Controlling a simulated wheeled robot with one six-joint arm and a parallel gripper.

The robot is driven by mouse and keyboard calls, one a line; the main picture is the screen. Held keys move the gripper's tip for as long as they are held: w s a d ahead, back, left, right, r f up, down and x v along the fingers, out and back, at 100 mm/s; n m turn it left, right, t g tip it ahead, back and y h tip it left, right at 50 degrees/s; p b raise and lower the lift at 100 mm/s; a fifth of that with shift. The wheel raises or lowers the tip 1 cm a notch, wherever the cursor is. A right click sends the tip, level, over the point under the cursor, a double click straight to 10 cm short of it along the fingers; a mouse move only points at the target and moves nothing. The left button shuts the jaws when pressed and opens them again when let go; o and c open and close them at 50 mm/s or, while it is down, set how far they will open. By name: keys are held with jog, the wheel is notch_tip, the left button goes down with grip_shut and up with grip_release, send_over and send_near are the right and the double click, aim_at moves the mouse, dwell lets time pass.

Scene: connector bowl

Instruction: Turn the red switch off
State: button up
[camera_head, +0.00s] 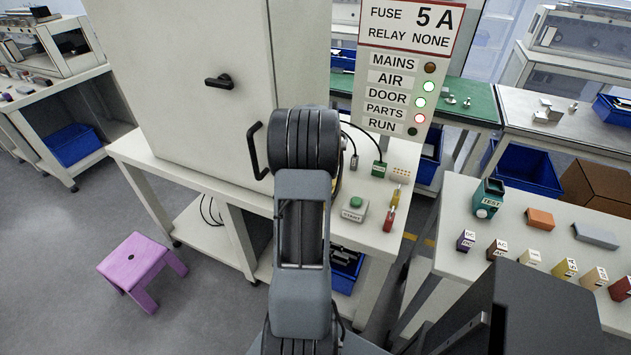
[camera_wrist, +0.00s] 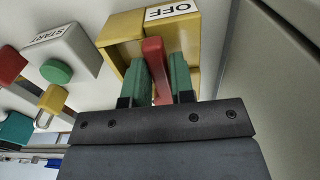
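In the wrist view, the red switch lever (camera_wrist: 155,62) stands out from a yellow box (camera_wrist: 124,38). A white label reading OFF (camera_wrist: 172,10) is on the box, beyond the lever. My gripper (camera_wrist: 159,80) has its two green fingers around the lever, one on each side. I cannot tell whether both fingers press on it. In the head view my arm hides the gripper, the lever and most of the box.
A grey-white cabinet (camera_head: 185,60) stands beside the switch; its wall fills the wrist view's right side. A START box (camera_head: 354,209) with a green button is nearby. A sign panel (camera_head: 408,60) shows AIR and DOOR green, PARTS red. A purple stool (camera_head: 140,262) stands on the floor.

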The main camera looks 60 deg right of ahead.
jog(key=o, duration=0.4)
jog(key=shift+c, duration=0.2)
notch_tip(320, 180, up, 14)
dwell(0.4)
jog(key=shift+f, duration=0.1)
dwell(0.5)
